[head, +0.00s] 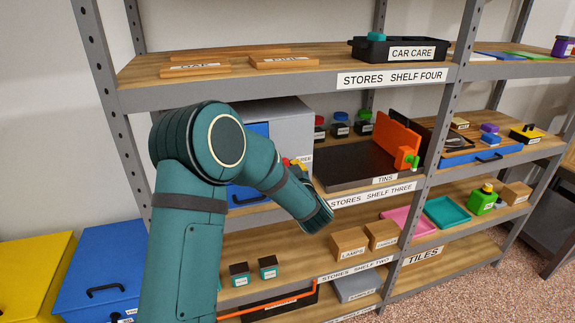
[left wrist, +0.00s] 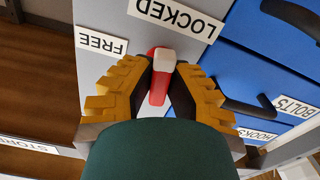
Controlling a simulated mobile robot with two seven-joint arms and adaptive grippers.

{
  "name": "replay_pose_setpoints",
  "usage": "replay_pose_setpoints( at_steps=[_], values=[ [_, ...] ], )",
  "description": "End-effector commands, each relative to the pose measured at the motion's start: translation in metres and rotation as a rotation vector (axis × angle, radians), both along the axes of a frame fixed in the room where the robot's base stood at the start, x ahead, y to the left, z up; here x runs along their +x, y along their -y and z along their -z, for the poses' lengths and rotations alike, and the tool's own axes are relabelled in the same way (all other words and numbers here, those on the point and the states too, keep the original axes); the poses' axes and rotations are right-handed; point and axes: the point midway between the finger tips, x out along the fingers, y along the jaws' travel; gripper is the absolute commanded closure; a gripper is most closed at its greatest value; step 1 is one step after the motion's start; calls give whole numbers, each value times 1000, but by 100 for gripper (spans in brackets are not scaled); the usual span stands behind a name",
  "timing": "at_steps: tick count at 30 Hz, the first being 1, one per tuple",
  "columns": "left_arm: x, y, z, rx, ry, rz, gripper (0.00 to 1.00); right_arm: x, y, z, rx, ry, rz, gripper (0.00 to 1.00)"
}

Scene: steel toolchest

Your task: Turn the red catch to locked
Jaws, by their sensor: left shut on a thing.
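The grey steel toolchest (head: 286,112) with blue drawers stands on shelf three, partly behind my left arm. In the left wrist view its red catch (left wrist: 157,90) has a pale block-like end and sits between my yellow fingers. My left gripper (left wrist: 160,82) is shut on the catch. A FREE label (left wrist: 101,42) is at the upper left of the catch, and a LOCKED label (left wrist: 178,18) is above it. The catch stands nearly upright in this picture; its pivot is not clear. In the head view, my arm hides most of the catch. My right gripper is out of view.
Blue drawers (left wrist: 265,65) with dark handles lie right of the catch in the wrist view. A black tray (head: 345,165) stands right of the chest. Shelf four (head: 290,82) is above. Blue and yellow boxes (head: 35,275) stand at lower left.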

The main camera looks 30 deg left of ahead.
Motion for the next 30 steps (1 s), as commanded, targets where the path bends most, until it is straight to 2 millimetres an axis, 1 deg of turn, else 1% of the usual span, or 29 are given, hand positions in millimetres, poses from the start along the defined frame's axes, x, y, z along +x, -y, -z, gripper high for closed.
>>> replay_pose_setpoints(
  at_steps=[1, 12, 28, 29, 30],
  values=[
    [1, 0, -4, 21, -18, 0, 100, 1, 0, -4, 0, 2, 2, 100],
    [1, 0, -2, 116, -128, -1, 100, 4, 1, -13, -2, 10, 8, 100],
    [0, -1, -2, 129, -144, -3, 100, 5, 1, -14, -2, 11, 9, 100],
    [0, -1, -2, 128, -144, -3, 76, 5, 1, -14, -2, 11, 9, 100],
    [0, -1, -1, 128, -144, -3, 62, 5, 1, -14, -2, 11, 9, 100]
  ],
)
